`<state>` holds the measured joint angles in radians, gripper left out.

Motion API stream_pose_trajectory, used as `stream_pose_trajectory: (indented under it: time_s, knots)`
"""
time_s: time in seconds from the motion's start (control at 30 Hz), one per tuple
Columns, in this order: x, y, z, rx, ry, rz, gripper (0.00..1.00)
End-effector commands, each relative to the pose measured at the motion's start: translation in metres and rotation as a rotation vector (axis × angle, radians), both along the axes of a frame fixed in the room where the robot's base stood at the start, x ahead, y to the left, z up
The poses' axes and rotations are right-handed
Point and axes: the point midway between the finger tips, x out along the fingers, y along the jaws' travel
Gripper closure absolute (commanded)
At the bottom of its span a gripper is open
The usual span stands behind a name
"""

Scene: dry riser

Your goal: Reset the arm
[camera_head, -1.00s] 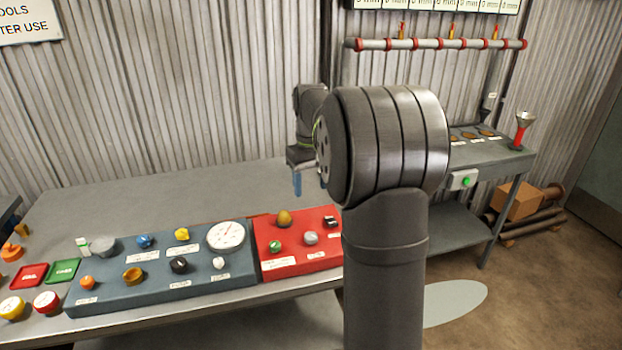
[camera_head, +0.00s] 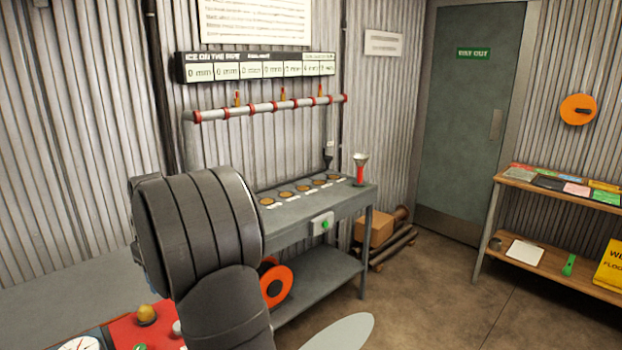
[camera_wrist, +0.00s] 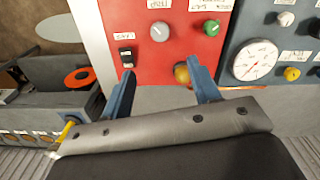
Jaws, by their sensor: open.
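My gripper (camera_wrist: 163,96) shows in the wrist view with its two blue fingers apart and nothing between them. It is above the back edge of the red control panel (camera_wrist: 148,62). The panel carries a grey knob (camera_wrist: 160,31), a green knob (camera_wrist: 211,28), a black switch (camera_wrist: 127,57) and a yellow-brown knob (camera_wrist: 181,73), which is close to one finger. In the head view my arm hides the gripper and much of the red panel (camera_head: 120,330).
A blue-grey panel with a white gauge (camera_wrist: 255,60) adjoins the red one. A shelf (camera_head: 540,188) and door (camera_head: 470,120) are at right. The floor between is open.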

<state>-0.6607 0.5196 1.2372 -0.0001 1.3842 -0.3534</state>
Motion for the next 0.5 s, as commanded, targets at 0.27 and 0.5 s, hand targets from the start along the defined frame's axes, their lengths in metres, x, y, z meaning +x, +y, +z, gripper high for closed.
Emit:
stream_pose_trajectory:
  time_s: [0.27,0.5]
  knots:
    - [0.000,0.000,-0.058,-0.003,0.004,0.000,0.44]
    - [-0.001,0.000,-0.106,-0.002,0.004,0.000,0.44]
